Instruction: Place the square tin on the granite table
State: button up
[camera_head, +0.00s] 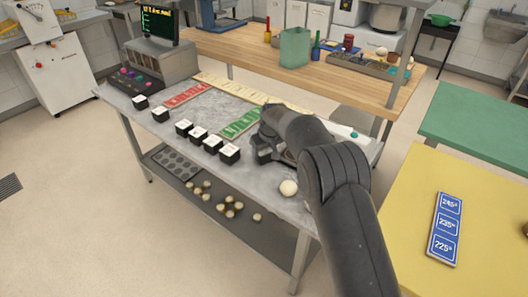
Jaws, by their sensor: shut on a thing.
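The granite table (172,138) has a speckled grey top and stands in the middle of the view. My gripper (264,150) is low over its right half, beside the green strip. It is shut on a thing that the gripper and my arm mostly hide. Only a little grey shows beside the fingers, so I cannot make out its shape or whether it touches the table. No square tin can be clearly picked out.
Several black-and-white blocks (199,135) line the table's front edge. A pale ball (289,187) lies near my arm. Red (188,95) and green (241,123) strips lie farther back. A yellow table (405,230) stands at right.

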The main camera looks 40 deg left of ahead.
jog(key=o, duration=1.1)
jog(key=shift+f, duration=0.1)
jog(key=v, duration=1.2)
jog(key=shift+w+d+r, duration=0.1)
jog(key=shift+r, duration=0.15)
